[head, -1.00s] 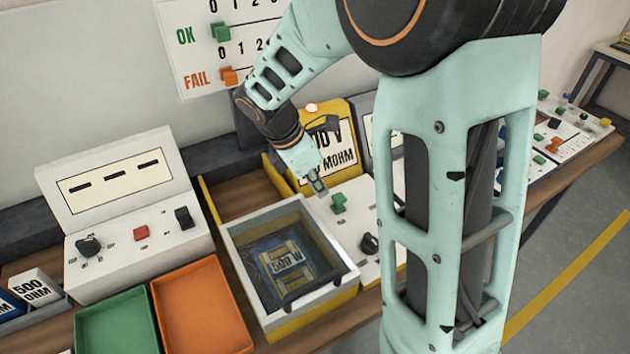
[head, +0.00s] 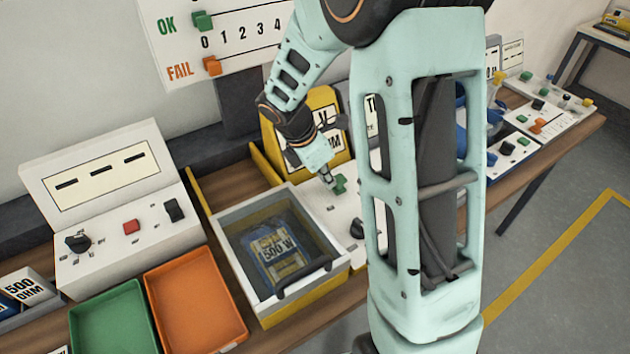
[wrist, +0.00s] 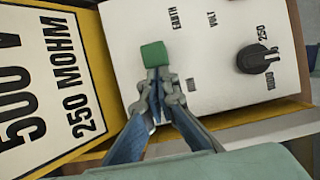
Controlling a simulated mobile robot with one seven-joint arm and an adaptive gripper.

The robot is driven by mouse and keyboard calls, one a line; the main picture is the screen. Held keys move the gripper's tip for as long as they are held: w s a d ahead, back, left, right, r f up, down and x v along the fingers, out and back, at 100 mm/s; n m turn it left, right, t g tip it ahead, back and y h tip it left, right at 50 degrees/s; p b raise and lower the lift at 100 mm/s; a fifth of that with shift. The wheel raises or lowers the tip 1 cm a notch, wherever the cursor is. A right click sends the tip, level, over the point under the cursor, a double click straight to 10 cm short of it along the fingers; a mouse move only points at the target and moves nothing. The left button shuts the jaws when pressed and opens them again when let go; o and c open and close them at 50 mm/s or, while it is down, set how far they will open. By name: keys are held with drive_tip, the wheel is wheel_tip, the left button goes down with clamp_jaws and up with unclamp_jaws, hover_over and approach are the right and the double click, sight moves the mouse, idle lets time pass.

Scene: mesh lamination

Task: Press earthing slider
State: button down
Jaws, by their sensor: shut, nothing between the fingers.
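The earthing slider is a green block (wrist: 154,55) on a white panel (wrist: 205,30), beside the label EARTH in the wrist view. It also shows in the head view (head: 340,184). My gripper (wrist: 160,78) is shut and empty, with its fingertips right at the near edge of the green block. In the head view my gripper (head: 330,181) is beside the block; whether they touch is hard to tell. A black knob (wrist: 257,59) marked 250 and 1000 sits to the right on the same panel.
A yellow-framed sign (wrist: 45,90) reading 500 V, 250 MOHM stands left of the panel. A lidded box (head: 225,250) holds a 500 W item. Green (head: 88,330) and orange (head: 240,330) trays and a meter console (head: 60,275) are further left.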

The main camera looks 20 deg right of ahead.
sight(340, 177)
drive_tip(key=shift+w+d, duration=0.2)
drive_tip(key=shift+d, duration=0.5)
drive_tip(key=shift+w+d, duration=0.2)
drive_tip(key=shift+d, duration=0.45)
drive_tip(key=shift+r, duration=0.1)
drive_tip(key=shift+r+p, duration=0.1)
drive_tip(key=shift+p, duration=0.25)
drive_tip(key=shift+a+r+p, duration=0.15)
drive_tip(key=shift+r+p, duration=0.35)
drive_tip(key=shift+r, duration=0.1)
drive_tip(key=p+v, duration=0.6)
drive_tip(key=v, duration=0.2)
drive_tip(key=shift+a+r+p, duration=0.2)
drive_tip(key=shift+a+p, duration=0.1)
drive_tip(key=shift+p, duration=0.1)
drive_tip(key=shift+s, duration=0.1)
drive_tip(key=shift+d, duration=0.1)
